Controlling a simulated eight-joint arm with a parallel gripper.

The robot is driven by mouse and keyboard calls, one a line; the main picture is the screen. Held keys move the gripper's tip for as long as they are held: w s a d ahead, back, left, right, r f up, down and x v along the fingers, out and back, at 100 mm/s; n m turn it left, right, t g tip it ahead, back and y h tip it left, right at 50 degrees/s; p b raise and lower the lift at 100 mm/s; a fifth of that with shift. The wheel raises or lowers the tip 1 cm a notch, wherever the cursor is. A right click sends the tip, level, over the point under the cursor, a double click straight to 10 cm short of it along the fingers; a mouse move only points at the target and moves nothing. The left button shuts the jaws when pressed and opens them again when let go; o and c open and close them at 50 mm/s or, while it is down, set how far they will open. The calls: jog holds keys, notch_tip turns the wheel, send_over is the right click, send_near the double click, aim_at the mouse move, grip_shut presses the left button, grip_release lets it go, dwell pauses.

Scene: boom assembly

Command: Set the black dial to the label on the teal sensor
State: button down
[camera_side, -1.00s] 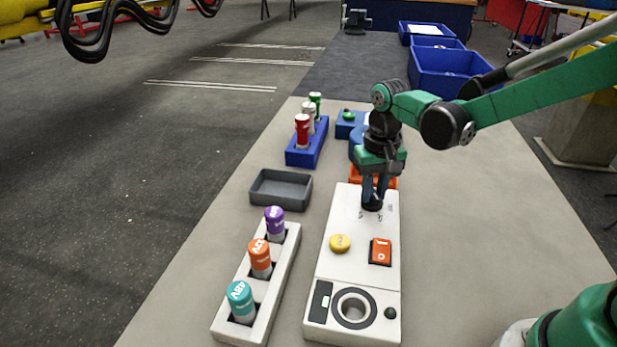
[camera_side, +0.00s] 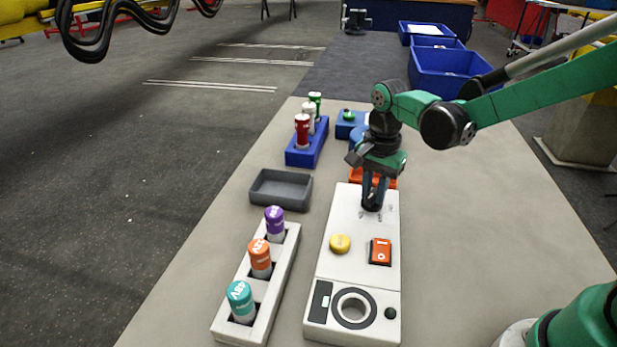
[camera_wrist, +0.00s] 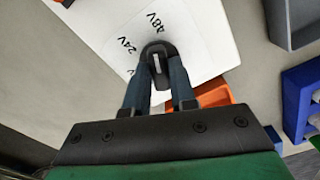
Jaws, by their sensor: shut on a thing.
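The black dial (camera_wrist: 166,51) sits on the white panel (camera_side: 353,225); in the side view the dial (camera_side: 372,204) is at the panel's far end. My gripper (camera_wrist: 158,75) is shut on the dial, one finger on each side; it points down in the side view (camera_side: 373,196). The dial's white mark runs roughly up-down in the wrist view, its upper end roughly towards the printed "48V". "24V" is printed to the left, and a third label is partly hidden. The teal sensor (camera_side: 240,300) stands in the near slot of the white rack (camera_side: 285,262); its small label looks like "48V".
An orange sensor (camera_side: 260,257) and a purple one (camera_side: 275,222) share the rack. The panel carries a yellow button (camera_side: 340,243), an orange switch (camera_side: 381,251) and a round socket (camera_side: 354,308). A grey tray (camera_side: 281,188) and blue rack (camera_side: 307,150) stand to the left.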

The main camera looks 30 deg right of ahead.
aim_at(374, 193)
jog(key=shift+m, duration=0.5)
jog(key=c, duration=0.7)
grip_release()
jog(key=shift+r, duration=0.1)
jog(key=shift+r, duration=2.75)
